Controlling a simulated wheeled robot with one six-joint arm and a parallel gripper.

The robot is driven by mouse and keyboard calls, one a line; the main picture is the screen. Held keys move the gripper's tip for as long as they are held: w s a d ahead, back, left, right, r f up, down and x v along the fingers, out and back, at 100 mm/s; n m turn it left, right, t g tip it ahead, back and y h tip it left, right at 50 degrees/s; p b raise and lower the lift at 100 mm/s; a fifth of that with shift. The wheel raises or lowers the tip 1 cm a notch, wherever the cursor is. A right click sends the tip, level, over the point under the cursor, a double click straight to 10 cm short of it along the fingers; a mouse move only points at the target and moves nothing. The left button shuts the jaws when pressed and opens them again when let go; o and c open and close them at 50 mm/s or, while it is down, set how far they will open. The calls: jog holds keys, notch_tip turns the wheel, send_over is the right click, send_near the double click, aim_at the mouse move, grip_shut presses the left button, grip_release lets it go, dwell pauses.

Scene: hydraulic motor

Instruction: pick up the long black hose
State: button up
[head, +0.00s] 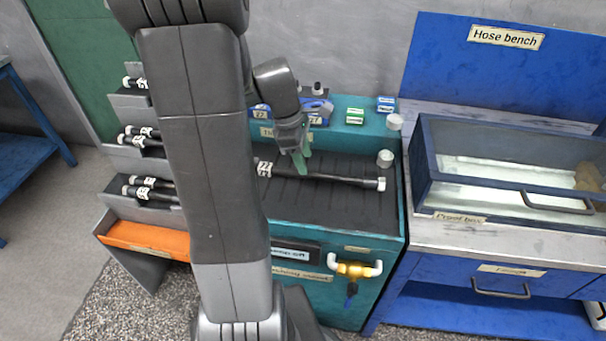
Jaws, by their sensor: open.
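A long black hose (335,179) with a pale right end lies on the black ribbed mat (340,215) of the teal bench. A white tag marks its left part, and my arm hides its far left end. My gripper (301,168) points down at the hose, left of its middle, with a green finger showing. It is open. I cannot tell from this view whether the fingers are around the hose or above it.
Stepped grey racks (120,150) with several shorter black hoses stand at the left, above an orange tray (150,238). A glass-topped proof box (428,190) is at the right.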

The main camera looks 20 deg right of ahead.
aim_at(309, 175)
jog(key=x, duration=0.4)
jog(key=shift+s+a+f+b, duration=0.1)
jog(key=shift+f+b, duration=0.2)
jog(key=shift+c, duration=0.3)
grip_shut()
